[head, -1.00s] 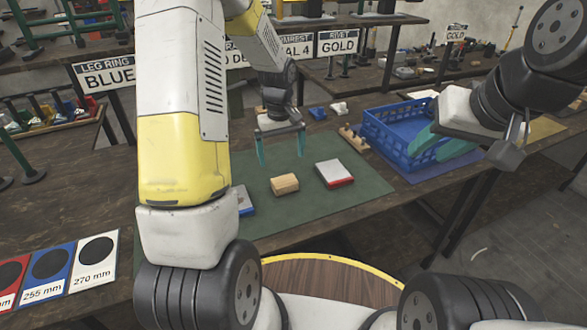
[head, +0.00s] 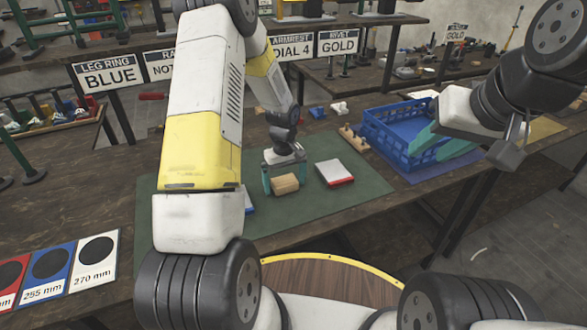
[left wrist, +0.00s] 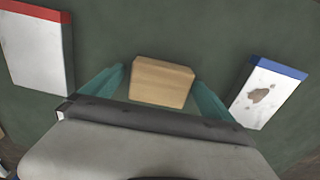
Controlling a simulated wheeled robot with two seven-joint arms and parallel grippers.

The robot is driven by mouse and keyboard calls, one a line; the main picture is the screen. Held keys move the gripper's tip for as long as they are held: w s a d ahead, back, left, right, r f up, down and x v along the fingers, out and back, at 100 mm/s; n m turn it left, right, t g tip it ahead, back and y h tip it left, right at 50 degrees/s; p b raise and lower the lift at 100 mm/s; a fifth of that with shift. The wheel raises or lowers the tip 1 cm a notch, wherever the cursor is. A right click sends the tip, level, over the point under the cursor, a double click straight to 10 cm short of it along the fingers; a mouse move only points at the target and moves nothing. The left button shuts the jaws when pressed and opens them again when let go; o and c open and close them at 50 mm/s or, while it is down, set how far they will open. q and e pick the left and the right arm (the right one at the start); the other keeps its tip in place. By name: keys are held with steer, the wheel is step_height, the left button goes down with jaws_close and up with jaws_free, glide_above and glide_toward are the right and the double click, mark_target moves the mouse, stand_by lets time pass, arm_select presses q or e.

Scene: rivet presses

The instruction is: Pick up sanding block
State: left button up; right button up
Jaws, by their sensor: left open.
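The sanding block, a tan wooden block (head: 285,185), lies on the green mat (head: 230,229). It also shows in the left wrist view (left wrist: 162,82), between the teal fingers. My left gripper (head: 284,180) is open and stands over the block, one finger at each side. In the left wrist view a gap shows beside each finger (left wrist: 155,92). My right gripper (head: 438,140) is at the right by the blue crate, its teal fingers partly seen; how far they are apart is not clear.
A white box with a red edge (head: 335,173) lies just right of the block. A white piece with a blue edge (left wrist: 267,92) lies on the other side, mostly hidden by my arm in the head view. A blue crate (head: 388,150) and a wooden pegged piece (head: 354,138) stand further right.

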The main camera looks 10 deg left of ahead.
mark_target(285, 180)
arm_select(q)
steer(key=c, duration=1.6)
steer(key=shift+r, duration=0.15)
steer(key=shift+r, duration=0.5)
step_height(285, 180, up, 2)
steer(key=shift+r, duration=0.2)
steer(key=s+d, duration=0.1)
steer(key=s, duration=0.4)
steer(key=s+d+r, duration=0.1)
steer(key=s+d, duration=0.1)
steer(key=s, duration=0.3)
steer(key=s+d, duration=0.1)
steer(key=s, duration=0.4)
steer(key=shift+s+d+r, duration=0.15)
steer(key=shift+s+d, duration=0.05)
steer(key=shift+s, duration=0.05)
